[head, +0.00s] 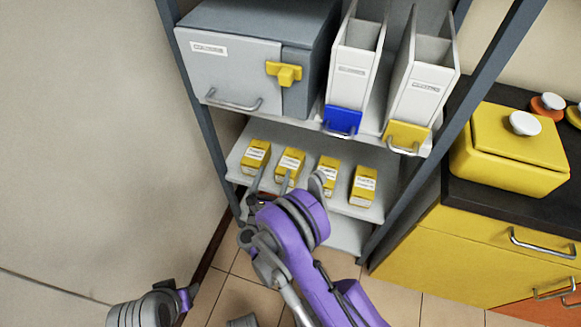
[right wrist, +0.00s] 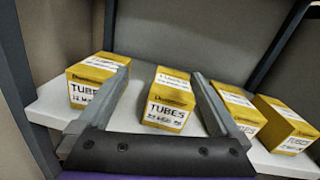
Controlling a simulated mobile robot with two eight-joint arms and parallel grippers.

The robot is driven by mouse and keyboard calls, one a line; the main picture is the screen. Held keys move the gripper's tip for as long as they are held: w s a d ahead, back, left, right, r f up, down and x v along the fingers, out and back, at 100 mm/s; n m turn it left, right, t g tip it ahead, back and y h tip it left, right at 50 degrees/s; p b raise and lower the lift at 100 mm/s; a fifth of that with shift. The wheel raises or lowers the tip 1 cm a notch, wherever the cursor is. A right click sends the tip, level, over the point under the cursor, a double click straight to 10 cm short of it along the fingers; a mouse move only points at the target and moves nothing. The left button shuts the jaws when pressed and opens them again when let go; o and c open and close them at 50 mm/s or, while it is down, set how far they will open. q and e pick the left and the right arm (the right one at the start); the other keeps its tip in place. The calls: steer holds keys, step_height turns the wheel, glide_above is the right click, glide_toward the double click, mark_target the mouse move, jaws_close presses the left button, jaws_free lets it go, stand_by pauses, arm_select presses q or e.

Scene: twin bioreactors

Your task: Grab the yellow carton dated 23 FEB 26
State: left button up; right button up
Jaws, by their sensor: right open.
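Several yellow cartons with white labels stand in a row on the middle shelf. In the right wrist view, the second carton from the left (right wrist: 167,104) reads TUBES, with a blurred date line that seems to include FEB; I cannot read it surely. The leftmost carton (right wrist: 94,82) also reads TUBES, with a date too blurred to be sure of. The third (right wrist: 240,112) and fourth (right wrist: 286,128) have labels I cannot read. My right gripper (head: 271,178) is open at the shelf front, its fingers (right wrist: 160,72) either side of the second carton, nothing gripped.
Above the cartons stand a grey box (head: 235,75) with a yellow latch and two white bins (head: 353,70). Rack posts flank the shelf. A yellow lidded container (head: 510,150) sits on the dark counter at right.

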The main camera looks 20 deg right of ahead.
mark_target(283, 175)
steer(key=f+m, duration=0.1)
steer(key=s+f+m, duration=0.1)
steer(key=s+f+g+h, duration=0.1)
steer(key=shift+d+f+m, duration=0.4)
steer(key=x, duration=1)
steer(key=shift+d+f+b, duration=0.15)
steer(key=shift+d+b, duration=0.25)
steer(key=shift+d, duration=0.15)
steer(key=shift+c, duration=0.2)
steer(key=c, duration=1.2)
